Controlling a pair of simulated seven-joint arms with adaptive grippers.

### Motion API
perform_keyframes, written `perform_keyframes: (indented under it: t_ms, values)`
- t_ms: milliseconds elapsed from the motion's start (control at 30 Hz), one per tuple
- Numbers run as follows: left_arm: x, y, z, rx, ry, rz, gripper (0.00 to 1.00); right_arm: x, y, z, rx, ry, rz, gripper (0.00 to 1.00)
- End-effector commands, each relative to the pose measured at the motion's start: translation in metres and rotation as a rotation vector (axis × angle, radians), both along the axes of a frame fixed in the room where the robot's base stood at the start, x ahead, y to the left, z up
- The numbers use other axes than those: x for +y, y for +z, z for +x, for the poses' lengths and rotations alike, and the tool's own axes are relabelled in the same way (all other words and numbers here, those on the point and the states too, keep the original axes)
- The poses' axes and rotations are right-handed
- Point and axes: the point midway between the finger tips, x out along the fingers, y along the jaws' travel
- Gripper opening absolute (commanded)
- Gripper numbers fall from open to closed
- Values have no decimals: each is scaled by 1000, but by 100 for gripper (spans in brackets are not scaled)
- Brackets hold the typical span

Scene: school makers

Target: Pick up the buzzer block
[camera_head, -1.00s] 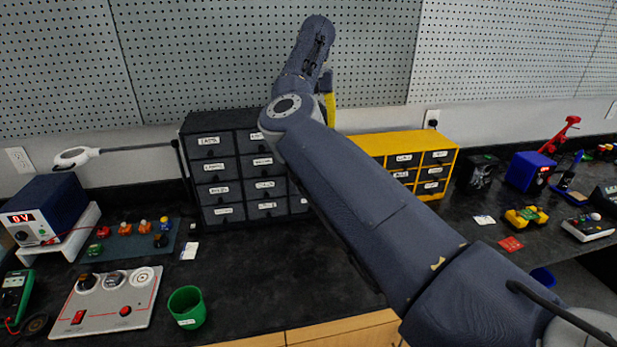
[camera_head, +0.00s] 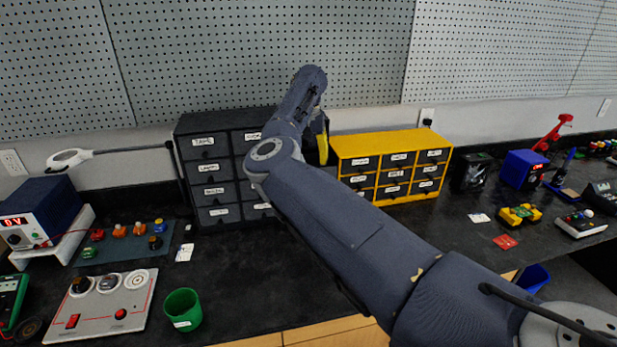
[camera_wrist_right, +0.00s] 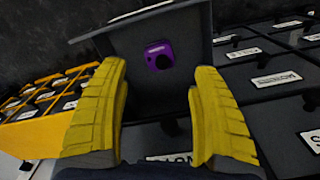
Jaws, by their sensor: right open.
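A small purple block (camera_wrist_right: 158,56) with a round black spot and a small white label lies in an open dark drawer (camera_wrist_right: 140,100) in the right wrist view. It looks like the buzzer block, though its label is too small to read. My right gripper (camera_wrist_right: 160,75) is open, its yellow fingers apart on either side of the view, with the block showing beyond and between the tips. In the head view only a bit of yellow finger of this gripper (camera_head: 322,145) shows, beside the dark cabinet. The drawer and block are hidden there by my right arm. My left gripper is not in view.
The dark drawer cabinet (camera_head: 206,170) stands against the pegboard wall, with a yellow drawer cabinet (camera_head: 393,141) close on its right. A lamp arm (camera_head: 130,151) reaches across at left.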

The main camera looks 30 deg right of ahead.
Motion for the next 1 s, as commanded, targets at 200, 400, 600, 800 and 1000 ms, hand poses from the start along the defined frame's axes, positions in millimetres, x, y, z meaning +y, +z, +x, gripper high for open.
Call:
perform_keyframes:
  t_ms: [200, 400, 600, 800, 1000]
  values:
    - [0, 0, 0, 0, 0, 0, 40, 1, -24, -1, 3, 1, 3, 65]
    - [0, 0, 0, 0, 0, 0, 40, 0, -45, -1, 2, 1, 1, 65]
    - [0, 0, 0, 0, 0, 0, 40, 0, -52, -1, 1, 0, 0, 65]
    - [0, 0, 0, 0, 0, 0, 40, 0, -52, -1, 1, 0, 1, 66]
    - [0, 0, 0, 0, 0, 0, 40, 0, -52, -1, 1, 0, 1, 43]
